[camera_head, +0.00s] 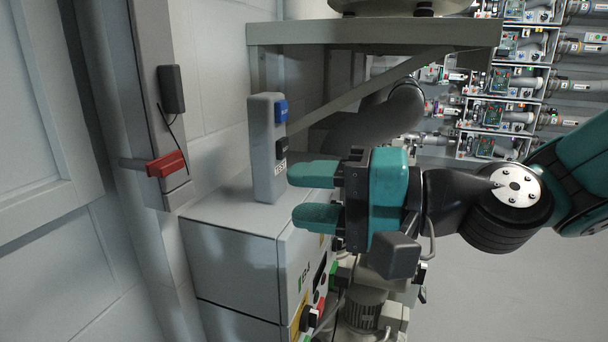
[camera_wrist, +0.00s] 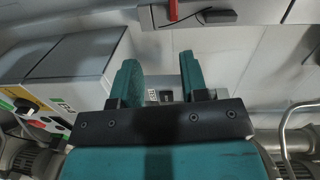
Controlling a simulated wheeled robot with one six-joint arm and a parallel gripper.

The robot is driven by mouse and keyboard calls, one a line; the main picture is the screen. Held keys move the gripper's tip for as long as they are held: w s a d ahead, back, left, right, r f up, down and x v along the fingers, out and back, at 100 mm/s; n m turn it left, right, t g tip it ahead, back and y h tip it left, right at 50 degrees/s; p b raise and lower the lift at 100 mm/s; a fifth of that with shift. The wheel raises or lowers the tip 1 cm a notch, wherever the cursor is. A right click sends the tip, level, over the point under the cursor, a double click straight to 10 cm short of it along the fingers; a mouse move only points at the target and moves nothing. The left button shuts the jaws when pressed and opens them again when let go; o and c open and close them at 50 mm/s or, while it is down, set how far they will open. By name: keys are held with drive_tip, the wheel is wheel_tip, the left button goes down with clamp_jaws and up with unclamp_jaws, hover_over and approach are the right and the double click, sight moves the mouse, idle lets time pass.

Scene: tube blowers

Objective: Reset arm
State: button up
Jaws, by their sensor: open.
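My gripper (camera_head: 314,194) is teal and black and reaches in from the right in the head view. Its two fingers are apart with nothing seen between them. It is just right of a grey upright control box (camera_head: 264,150) with a blue button (camera_head: 281,110) and a black button (camera_head: 282,147). I cannot tell whether the fingers touch that box. In the wrist view my open gripper (camera_wrist: 158,75) points at the buttons, and a dark button (camera_wrist: 166,96) shows between the fingers.
A grey cabinet (camera_head: 230,245) stands below the control box. A bracketed shelf (camera_head: 370,32) hangs above my gripper. A red lever (camera_head: 166,164) sits on the left wall post. Racks of equipment (camera_head: 505,90) stand at the back right. Open floor (camera_head: 500,280) lies at lower right.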

drive_tip(key=s+d+f+n+g+h, duration=0.6)
drive_tip(key=s+d+f+n+h, duration=0.4)
drive_tip(key=s+d+f+h, duration=0.15)
wheel_tip(320, 180, up, 23)
drive_tip(key=w+p, duration=0.1)
drive_tip(key=p, duration=2.1)
drive_tip(key=shift+d, duration=0.3)
drive_tip(key=shift+h, duration=0.25)
